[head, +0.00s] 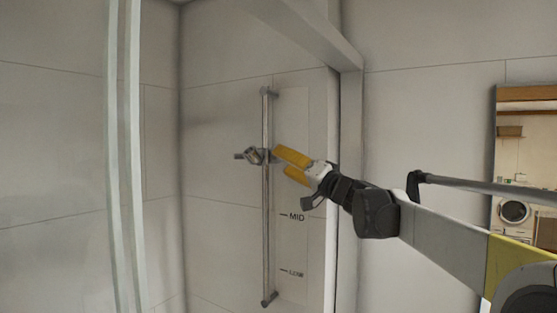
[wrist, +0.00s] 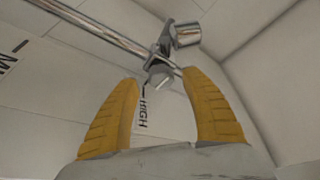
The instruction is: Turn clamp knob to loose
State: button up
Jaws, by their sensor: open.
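A metal clamp (head: 254,156) sits on the upper part of a vertical chrome bar (head: 267,215) on the tiled wall. It also shows in the wrist view (wrist: 159,66), with a short chrome cylinder (wrist: 186,34) on its far side. The clamp's near end, where a small knob-like part (wrist: 160,79) shows, faces me. My gripper (head: 280,160) is open, just right of the clamp, with its yellow fingers pointing at it. In the wrist view the clamp's near end appears between the fingertips (wrist: 160,78); I cannot tell whether they touch it. The knob's turn position is unclear.
A marked strip (head: 296,190) beside the bar reads MID and a blurred lower label; HIGH shows in the wrist view (wrist: 143,112). A pale door frame (head: 347,180) stands right of the bar, close to my arm. Glass panel edges (head: 125,150) stand at left.

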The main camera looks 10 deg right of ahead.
jog(key=v, duration=0.9)
jog(key=s+a+f+n+g+h+b, duration=0.1)
jog(key=s+a+f+g+b, duration=0.3)
jog(key=f, duration=0.7)
jog(key=s+a+f+n+g+b, duration=0.1)
jog(key=s+a+f+b, duration=0.45)
jog(key=f, duration=0.55)
jog(key=s+a+f+n+g+h+b, duration=0.1)
jog(key=s+a+f+g+b, duration=0.3)
jog(key=f, duration=0.7)
jog(key=s+d+f+h+b, duration=0.2)
jog(key=s+f+b, duration=0.4)
jog(key=f, duration=0.7)
jog(key=s+d+f+g+h+b, duration=0.1)
jog(key=s+d+f+h+b, duration=0.2)
jog(key=f, duration=1)
jog(key=s+d+f+g+h+b, duration=0.1)
jog(key=s+d+f+h+b, duration=0.2)
jog(key=s+f+b, duration=0.6)
notch_tip(320, 180, down, 4)
jog(key=shift+s+f+n, duration=0.2)
jog(key=shift+s+n, duration=0.1)
jog(key=shift+s, duration=0.35)
